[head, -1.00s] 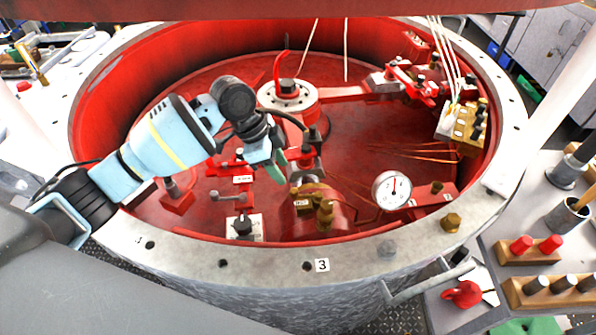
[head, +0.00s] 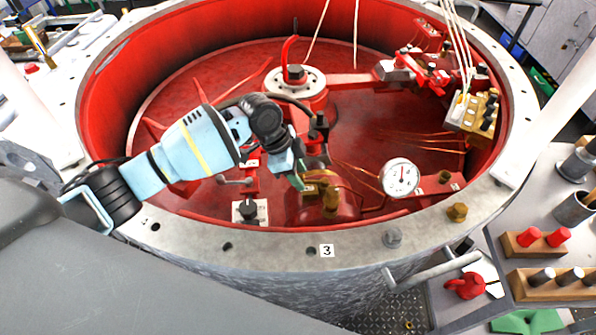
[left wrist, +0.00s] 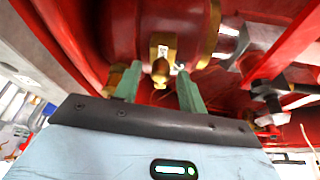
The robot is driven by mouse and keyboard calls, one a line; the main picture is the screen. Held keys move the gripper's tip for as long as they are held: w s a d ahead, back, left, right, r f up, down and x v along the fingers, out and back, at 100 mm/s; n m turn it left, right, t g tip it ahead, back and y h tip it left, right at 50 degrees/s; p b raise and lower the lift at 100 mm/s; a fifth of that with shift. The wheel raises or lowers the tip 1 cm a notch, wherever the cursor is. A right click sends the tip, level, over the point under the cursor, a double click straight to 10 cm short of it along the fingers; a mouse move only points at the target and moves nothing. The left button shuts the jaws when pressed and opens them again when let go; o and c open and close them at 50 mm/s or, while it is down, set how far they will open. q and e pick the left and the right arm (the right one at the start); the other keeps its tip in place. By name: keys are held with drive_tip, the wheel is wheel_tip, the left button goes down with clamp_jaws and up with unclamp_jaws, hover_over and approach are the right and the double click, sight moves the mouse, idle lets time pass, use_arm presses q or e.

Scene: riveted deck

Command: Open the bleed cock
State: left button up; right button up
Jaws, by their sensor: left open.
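A red cylinder (head: 345,208) with brass fittings lies in the near part of the round red pit. One brass fitting (head: 331,198) stands up on it; a brass block with a small white label (left wrist: 163,47) faces my left wrist camera. I take this labelled brass piece for the bleed cock, but cannot read its label. My left gripper (head: 299,181) is open just beside the brass. In the left wrist view its green fingers (left wrist: 160,88) stand apart, with the brass tip between and beyond them. Contact cannot be told. My right gripper is not in view.
A white dial gauge (head: 400,177) stands right of the cylinder. A black knob on a white plate (head: 249,212) is to the left. The pit's grey bolted rim (head: 280,248) runs in front. A bench with red-topped pegs (head: 535,243) stands at right.

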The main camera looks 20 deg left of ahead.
use_arm(q)
drive_tip(key=shift+c, duration=0.3)
clamp_jaws()
